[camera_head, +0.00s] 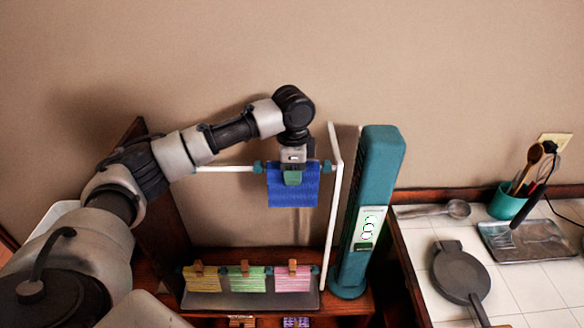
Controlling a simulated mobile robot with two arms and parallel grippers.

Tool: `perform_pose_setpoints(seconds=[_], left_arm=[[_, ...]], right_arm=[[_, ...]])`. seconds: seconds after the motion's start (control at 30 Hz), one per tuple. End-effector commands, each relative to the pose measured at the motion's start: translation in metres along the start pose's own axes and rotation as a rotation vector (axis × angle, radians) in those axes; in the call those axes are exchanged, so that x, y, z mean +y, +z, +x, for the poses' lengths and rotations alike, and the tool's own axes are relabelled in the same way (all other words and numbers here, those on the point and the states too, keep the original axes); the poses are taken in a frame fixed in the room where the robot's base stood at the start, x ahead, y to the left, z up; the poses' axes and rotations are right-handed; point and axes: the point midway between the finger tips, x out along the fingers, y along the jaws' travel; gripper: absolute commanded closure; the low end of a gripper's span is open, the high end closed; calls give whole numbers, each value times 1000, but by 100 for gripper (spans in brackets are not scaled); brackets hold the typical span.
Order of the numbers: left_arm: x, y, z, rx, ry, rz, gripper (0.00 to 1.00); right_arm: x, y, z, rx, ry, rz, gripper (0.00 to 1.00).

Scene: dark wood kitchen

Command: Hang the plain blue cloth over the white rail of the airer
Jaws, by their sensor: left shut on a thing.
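The plain blue cloth (292,194) hangs down at the white rail (226,169) of the airer, toward its right end. My left gripper (292,177) comes down from above and is shut on the upper part of the cloth. The cloth covers the rail there, so I cannot tell whether it lies over the rail or in front of it. Teal pieces (327,166) sit on the rail at both sides of the cloth. My right gripper is not in view.
Below, yellow (203,280), green (247,280) and pink (292,280) striped cloths hang from clips. A tall teal unit (372,205) stands right of the airer. A tiled counter (520,283) at right holds a pan (460,272), a tray (525,241) and a utensil pot (506,202).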

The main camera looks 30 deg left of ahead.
Motion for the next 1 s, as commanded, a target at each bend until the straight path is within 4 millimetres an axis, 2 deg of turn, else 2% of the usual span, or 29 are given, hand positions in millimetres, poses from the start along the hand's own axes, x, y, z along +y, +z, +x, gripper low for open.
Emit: perform_pose_setpoints(seconds=[0.13, 0.17, 0.33, 0.6, 0.73, 0.87, 1.0], left_arm=[[0, 0, 0, 0, 0, 0, 85], [0, 0, 0, 0, 0, 0, 58], [0, 0, 0, 0, 0, 0, 32], [0, 0, 0, 0, 0, 0, 32], [0, -1, -8, 2, 0, 0, 32], [0, -1, -29, 3, -4, 1, 32], [0, -1, -59, 4, -3, 2, 32]], right_arm=[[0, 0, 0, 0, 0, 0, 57], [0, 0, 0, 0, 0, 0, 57], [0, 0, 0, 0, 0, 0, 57], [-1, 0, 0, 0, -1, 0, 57], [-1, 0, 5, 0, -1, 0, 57], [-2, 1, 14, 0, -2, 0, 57], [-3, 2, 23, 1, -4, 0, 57]])
